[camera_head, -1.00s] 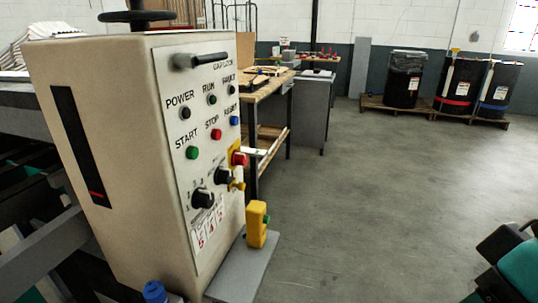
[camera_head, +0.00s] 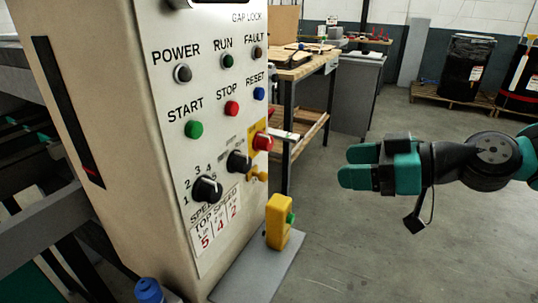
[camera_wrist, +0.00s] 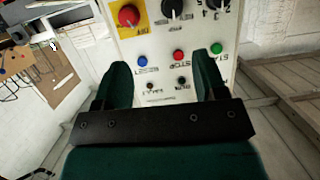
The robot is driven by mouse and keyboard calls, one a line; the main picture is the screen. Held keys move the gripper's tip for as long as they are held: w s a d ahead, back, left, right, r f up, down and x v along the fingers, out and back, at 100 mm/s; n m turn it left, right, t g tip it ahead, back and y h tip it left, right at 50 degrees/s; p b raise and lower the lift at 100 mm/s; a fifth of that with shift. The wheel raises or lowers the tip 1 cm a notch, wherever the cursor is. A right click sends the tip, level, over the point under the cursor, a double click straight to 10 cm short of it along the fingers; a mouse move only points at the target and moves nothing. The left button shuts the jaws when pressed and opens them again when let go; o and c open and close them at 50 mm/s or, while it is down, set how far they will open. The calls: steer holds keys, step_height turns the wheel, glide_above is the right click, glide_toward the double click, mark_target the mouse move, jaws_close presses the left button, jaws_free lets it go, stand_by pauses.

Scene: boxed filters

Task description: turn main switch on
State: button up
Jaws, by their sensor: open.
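A cream control cabinet (camera_head: 120,100) stands at left in the head view, its white panel facing right. A red knob on a yellow plate (camera_head: 262,141) sits at the panel's right edge. A black rotary knob (camera_head: 239,162) is left of it, and a black speed knob (camera_head: 207,189) is lower left. I cannot read which control is the main switch. My gripper (camera_head: 352,165) is open and empty, right of the panel and apart from it. The upside-down wrist view shows the red knob (camera_wrist: 128,15) and black knob (camera_wrist: 172,8) beyond the fingers (camera_wrist: 164,70).
Green start (camera_head: 194,129), red stop (camera_head: 232,108) and blue reset (camera_head: 259,94) buttons sit above the knobs. A workbench (camera_head: 300,70) is behind.

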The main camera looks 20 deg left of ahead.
mark_target(270, 144)
steer(key=w+a+f+n+t+y+b, duration=0.1)
steer(key=w+a+f+t+y, duration=0.1)
steer(key=w+f+y, duration=0.3)
steer(key=shift+h, duration=0.9)
steer(key=w+a+p, duration=0.1)
steer(key=a, duration=0.4)
steer(key=w+a+p, duration=0.1)
steer(key=a+p, duration=0.1)
steer(key=a, duration=0.4)
steer(key=w+a+r+p, duration=0.1)
steer(key=a, duration=0.5)
steer(key=shift+a, duration=0.1)
steer(key=c, duration=0.7)
